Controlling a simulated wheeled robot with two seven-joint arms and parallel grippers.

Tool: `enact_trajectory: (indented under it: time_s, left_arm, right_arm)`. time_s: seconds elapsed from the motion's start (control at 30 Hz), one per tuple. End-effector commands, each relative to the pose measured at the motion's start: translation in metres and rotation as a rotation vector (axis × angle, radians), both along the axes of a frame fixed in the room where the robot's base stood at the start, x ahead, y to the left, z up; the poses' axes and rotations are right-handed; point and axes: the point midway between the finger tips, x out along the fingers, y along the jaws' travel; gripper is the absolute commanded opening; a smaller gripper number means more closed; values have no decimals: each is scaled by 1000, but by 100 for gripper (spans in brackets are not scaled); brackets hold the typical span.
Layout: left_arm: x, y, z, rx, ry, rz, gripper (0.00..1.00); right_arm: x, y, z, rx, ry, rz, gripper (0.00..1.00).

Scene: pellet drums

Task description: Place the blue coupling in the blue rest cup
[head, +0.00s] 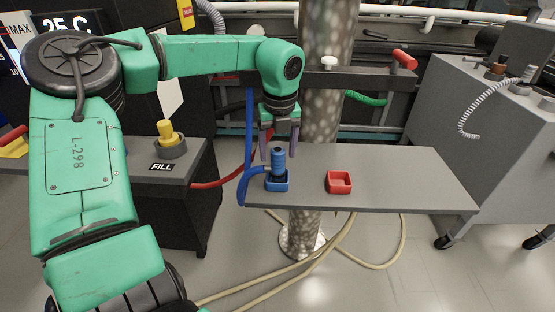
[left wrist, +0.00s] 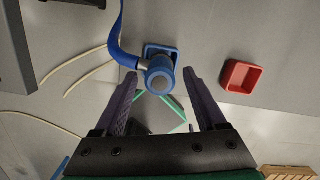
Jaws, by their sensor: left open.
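The blue coupling (head: 278,161) stands upright in the blue rest cup (head: 284,185) at the left end of the grey shelf, with the blue hose joined to it. In the left wrist view the coupling (left wrist: 160,78) shows from above with the blue cup (left wrist: 173,56) around its base. My left gripper (head: 280,147) is just above the coupling, its fingers apart. In the left wrist view the open fingers (left wrist: 161,72) lie on either side of the coupling, with gaps visible. My right gripper is not in view.
An empty red cup (head: 339,182) sits on the shelf (head: 410,180) to the right. The blue hose (head: 249,135) hangs at the shelf's left end. A yellow coupling (head: 168,132) stands on the FILL cabinet at left. The shelf's right part is clear.

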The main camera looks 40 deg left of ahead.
Motion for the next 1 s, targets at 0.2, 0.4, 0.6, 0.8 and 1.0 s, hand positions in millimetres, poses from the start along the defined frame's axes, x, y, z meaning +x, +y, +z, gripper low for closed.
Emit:
enact_trajectory:
  time_s: [0.2,0.4,0.6,0.8,1.0]
  left_arm:
    - [-4,-5,60,2,-3,0,73]
    - [-6,-8,78,0,1,0,73]
    - [-6,-8,78,-1,1,0,73]
    - [-6,-8,77,-1,1,-1,73]
    - [-6,-8,96,-1,1,-1,73]
  right_arm:
    - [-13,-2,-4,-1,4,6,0]
    - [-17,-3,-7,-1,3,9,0]
    - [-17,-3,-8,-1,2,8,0]
    - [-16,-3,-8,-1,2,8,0]
    - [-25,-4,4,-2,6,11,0]
